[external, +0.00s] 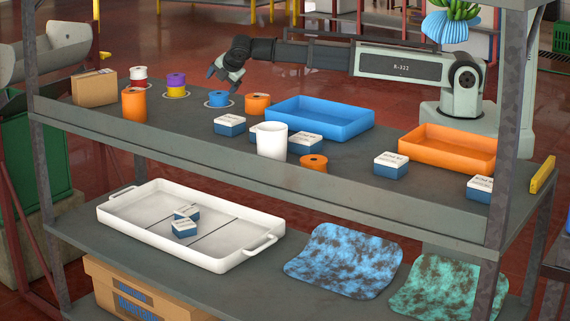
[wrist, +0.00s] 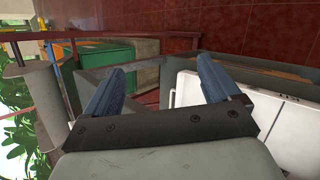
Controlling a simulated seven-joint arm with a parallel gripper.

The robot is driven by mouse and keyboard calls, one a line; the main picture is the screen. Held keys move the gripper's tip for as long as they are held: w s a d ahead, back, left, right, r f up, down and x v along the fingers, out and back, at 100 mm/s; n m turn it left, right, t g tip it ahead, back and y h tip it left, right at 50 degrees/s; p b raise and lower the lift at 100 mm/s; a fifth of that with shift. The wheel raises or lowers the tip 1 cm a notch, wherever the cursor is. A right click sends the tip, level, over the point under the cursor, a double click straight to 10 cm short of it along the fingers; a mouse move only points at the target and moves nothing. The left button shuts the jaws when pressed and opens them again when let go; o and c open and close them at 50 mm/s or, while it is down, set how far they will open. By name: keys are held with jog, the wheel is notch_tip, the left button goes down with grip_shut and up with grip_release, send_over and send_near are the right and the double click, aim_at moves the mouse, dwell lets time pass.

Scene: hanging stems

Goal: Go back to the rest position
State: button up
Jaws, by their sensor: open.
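My gripper (external: 217,74) is at the end of my stretched-out arm, above the left part of the upper shelf, over the spools. Its blue fingers point down and to the left in the external view. In the wrist view my gripper (wrist: 161,72) has its two blue fingers spread wide apart, with nothing between them. A blue spool (external: 219,99) stands on a ringed spot below it. An orange spool (external: 257,103) is to the right, and a purple-and-yellow spool (external: 176,85) is to the left.
The upper shelf also holds a blue tray (external: 318,119), an orange tray (external: 447,147), a white cup (external: 271,140), a cardboard box (external: 95,88) and several small blue-white boxes. A white tray (external: 186,225) with small boxes lies on the lower shelf. Grey posts (external: 509,140) frame the shelves.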

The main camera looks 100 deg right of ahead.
jog(key=s+a+f+m+g+y, duration=0.1)
jog(key=s+a+f, duration=0.2)
jog(key=s+f, duration=0.5)
jog(key=s+a+f+m+g+y, duration=0.1)
jog(key=s+a+f+g, duration=0.2)
jog(key=f, duration=1)
jog(key=s+a+f+m+y, duration=0.1)
jog(key=s+a+f, duration=0.2)
jog(key=s+f, duration=0.55)
jog(key=s+a+f+m+g+y, duration=0.1)
jog(key=s+a+f+m+g, duration=0.1)
jog(key=s+a+f, duration=0.4)
jog(key=s+a+f+m+g+y, duration=0.2)
jog(key=s+a+f, duration=0.3)
jog(key=s, duration=1)
jog(key=s+a+f+m+g+y, duration=0.2)
jog(key=s+a+f, duration=0.4)
jog(key=s+a, duration=0.4)
jog(key=shift+s+a+f+m, duration=0.2)
jog(key=shift+s+f+m, duration=0.1)
jog(key=shift+m, duration=0.2)
